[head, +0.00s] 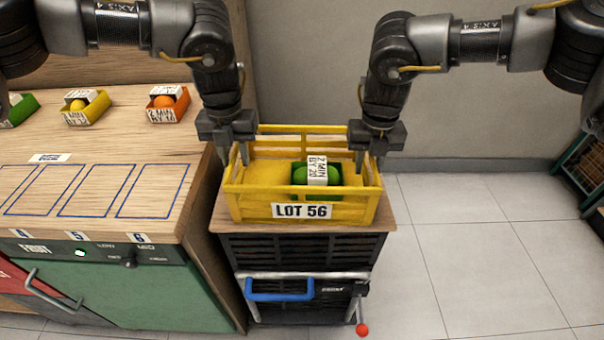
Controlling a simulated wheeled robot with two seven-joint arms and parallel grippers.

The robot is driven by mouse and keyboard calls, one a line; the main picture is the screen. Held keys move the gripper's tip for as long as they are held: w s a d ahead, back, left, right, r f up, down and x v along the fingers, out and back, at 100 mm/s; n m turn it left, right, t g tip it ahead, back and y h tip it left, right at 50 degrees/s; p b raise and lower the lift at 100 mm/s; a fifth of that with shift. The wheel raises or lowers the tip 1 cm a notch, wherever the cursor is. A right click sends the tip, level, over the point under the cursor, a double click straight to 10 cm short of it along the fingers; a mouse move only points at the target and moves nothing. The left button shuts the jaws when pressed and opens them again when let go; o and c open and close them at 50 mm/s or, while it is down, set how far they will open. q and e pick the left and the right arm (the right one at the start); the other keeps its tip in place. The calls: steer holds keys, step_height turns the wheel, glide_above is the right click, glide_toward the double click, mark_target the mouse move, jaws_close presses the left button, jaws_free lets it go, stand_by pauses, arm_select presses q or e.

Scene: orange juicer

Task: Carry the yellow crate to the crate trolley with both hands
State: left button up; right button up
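The yellow crate (275,213), labelled LOT 56, sits upright on the wooden top of a dark slatted stand. A green tray (303,189) with a green fruit and a white label lies inside it. My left gripper (236,160) is at the crate's left end, fingers pointing down and apart on either side of the end's top rail. My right gripper (367,165) is at the right end in the same way, one finger inside the crate. Both look open, though contact with the rails is hard to judge. I cannot tell for certain which thing is the crate trolley.
The stand (303,254) has a blue handle (280,290) and a red knob (362,330). A wooden counter (120,140) with small fruit trays (168,103) adjoins it on the left. A green rack (580,165) is at the right edge. Tiled floor (470,250) between is clear.

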arm_select(q)
step_height(320, 180, up, 10)
steer(key=shift+f, duration=0.2)
arm_select(e)
step_height(320, 180, up, 12)
stand_by(0.6)
stand_by(0.3)
